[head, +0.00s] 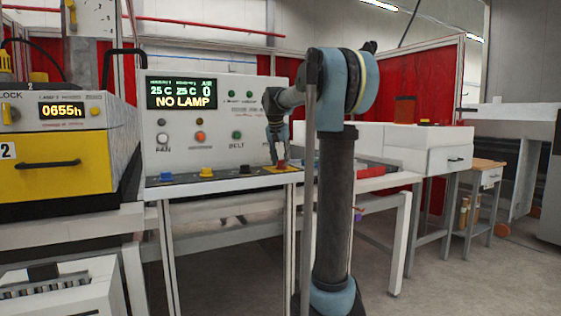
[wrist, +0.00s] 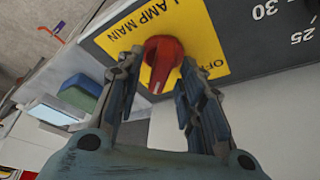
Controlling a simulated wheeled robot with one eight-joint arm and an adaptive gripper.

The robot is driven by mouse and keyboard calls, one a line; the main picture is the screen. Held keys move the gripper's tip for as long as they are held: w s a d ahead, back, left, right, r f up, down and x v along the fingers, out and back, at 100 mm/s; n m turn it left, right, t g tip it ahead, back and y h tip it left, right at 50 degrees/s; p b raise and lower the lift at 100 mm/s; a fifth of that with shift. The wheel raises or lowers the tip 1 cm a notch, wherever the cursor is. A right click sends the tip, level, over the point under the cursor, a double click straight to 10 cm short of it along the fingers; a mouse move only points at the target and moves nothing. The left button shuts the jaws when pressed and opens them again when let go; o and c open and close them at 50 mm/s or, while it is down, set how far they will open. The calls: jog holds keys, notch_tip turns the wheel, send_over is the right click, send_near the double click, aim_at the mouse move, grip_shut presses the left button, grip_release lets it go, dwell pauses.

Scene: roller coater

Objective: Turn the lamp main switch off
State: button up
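The lamp main switch is a red rotary knob (wrist: 163,60) on a yellow plate (wrist: 205,40) marked "LAMP MAIN" and "OFF". In the wrist view its grip bar runs roughly up and down the picture, slightly tilted, with "OFF" to its right. My gripper (wrist: 161,72) has its fingers apart, one on either side of the knob. The fingertips are close to its edges; I cannot tell whether they touch. In the head view my gripper (head: 277,150) points down at the panel's right end, over the yellow plate (head: 284,170), and the knob is partly hidden.
The control panel (head: 180,125) has a display reading "NO LAMP" (head: 181,94). A white table (head: 370,182) with trays stands to the right.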

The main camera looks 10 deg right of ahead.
grip_shut()
jog(key=shift+n, duration=0.4)
jog(key=n, duration=0.2)
jog(key=n+y, duration=0.1)
jog(key=shift+d+n+t+y, duration=0.15)
jog(key=shift+n+t+y, duration=0.15)
jog(key=shift+n, duration=0.1)
jog(key=n+y, duration=0.1)
jog(key=n, duration=0.3)
jog(key=shift+d+y, duration=0.15)
jog(key=shift+y, duration=0.25)
jog(key=n, duration=0.2)
jog(key=n+g+y, duration=0.1)
jog(key=n, duration=0.2)
jog(key=shift+w+d+y, duration=0.1)
jog(key=shift+y, duration=0.2)
jog(key=n+g, duration=0.1)
jog(key=n, duration=0.3)
jog(key=shift+y, duration=0.4)
jog(key=shift+n+g, duration=0.3)
jog(key=shift+d, duration=0.1)
